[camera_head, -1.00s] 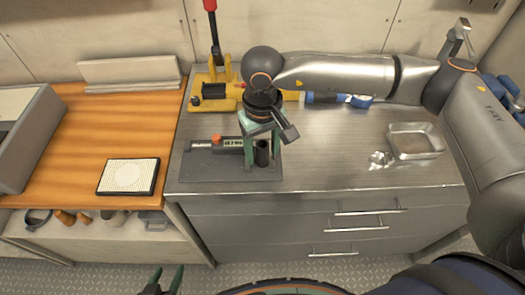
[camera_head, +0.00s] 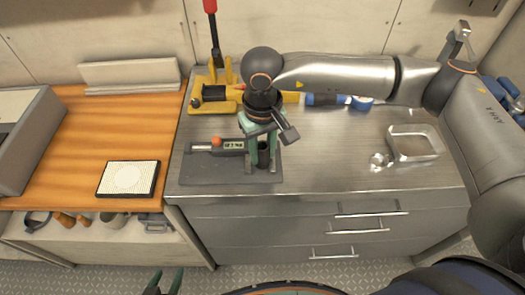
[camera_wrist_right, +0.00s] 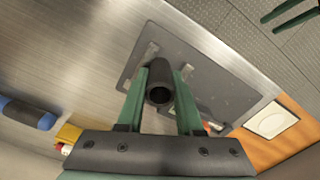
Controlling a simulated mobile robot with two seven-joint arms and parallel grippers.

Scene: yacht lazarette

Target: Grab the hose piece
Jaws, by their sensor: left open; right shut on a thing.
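The hose piece (camera_head: 264,157) is a short black tube, upright over the grey mat (camera_head: 215,176). My right gripper (camera_head: 263,156) reaches down from above, its green fingers shut on the hose piece from both sides. In the right wrist view the hose piece (camera_wrist_right: 160,88) sits between the two fingers, its round open end facing the camera. I cannot tell whether its lower end touches the mat. My left gripper (camera_head: 165,282) is open and empty at the bottom edge of the head view, low in front of the cabinet.
A yellow press with a red-tipped lever (camera_head: 215,90) stands behind. A metal tray (camera_head: 414,143) is at the right. A framed pad (camera_head: 128,178) lies on the wooden counter. The steel top between mat and tray is clear.

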